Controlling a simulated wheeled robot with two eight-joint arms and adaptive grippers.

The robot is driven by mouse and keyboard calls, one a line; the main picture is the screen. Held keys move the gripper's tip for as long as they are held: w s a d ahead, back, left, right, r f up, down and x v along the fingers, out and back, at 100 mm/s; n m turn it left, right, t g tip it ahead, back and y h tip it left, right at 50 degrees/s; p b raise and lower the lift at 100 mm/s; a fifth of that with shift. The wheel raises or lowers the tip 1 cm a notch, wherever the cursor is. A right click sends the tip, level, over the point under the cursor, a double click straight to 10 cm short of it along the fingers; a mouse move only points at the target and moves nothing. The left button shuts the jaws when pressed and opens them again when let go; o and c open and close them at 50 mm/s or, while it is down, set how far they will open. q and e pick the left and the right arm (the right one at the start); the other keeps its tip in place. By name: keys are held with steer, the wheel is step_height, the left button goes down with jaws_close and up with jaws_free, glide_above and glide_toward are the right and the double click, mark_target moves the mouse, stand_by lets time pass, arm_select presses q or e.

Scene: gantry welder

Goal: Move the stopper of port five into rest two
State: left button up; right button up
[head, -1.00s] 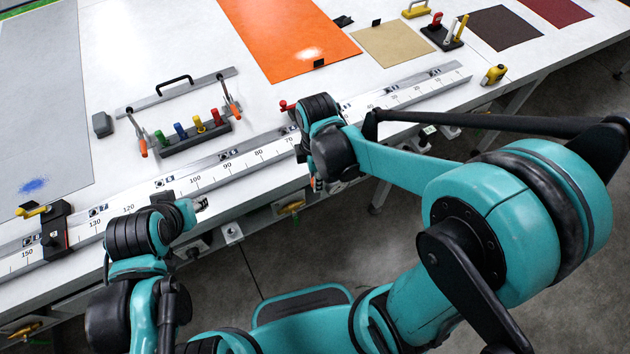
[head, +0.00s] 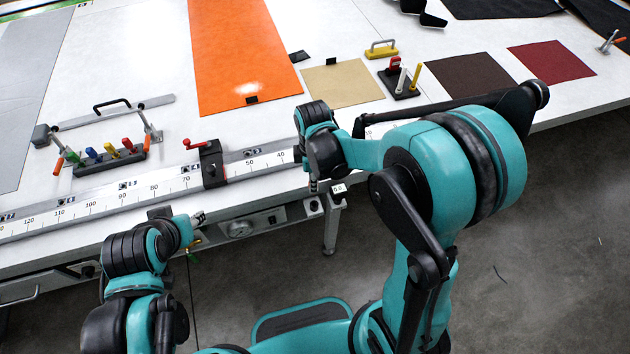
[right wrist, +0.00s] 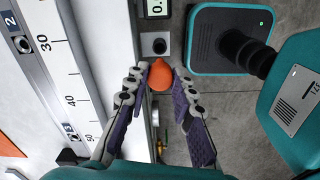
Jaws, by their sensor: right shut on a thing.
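My right gripper (head: 314,186) is at the table's front edge, beside the ruled rail (head: 165,190). In the right wrist view, its fingers (right wrist: 161,80) are shut on an orange rounded thing (right wrist: 161,74), which looks like a stopper. A grey block with a dark round socket (right wrist: 159,46) lies just beyond the orange thing; it shows in the head view too (head: 314,206). Whether they touch is unclear.
A black carriage with a red lever (head: 210,163) sits on the rail left of my right gripper. A small display (head: 338,188) and a gauge (head: 240,228) are on the table front. A rack of coloured handles (head: 112,157) and an orange sheet (head: 240,60) lie behind the rail.

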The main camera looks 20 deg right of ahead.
steer(key=shift+d, duration=0.15)
steer(key=shift+f, duration=0.2)
steer(key=shift+f+b, duration=2.15)
steer(key=shift+f, duration=0.55)
steer(key=shift+f, duration=0.2)
steer(key=shift+f+b, duration=0.3)
steer(key=shift+b, duration=0.2)
steer(key=shift+f+b, duration=1.1)
steer(key=shift+f, duration=0.15)
steer(key=o, duration=1)
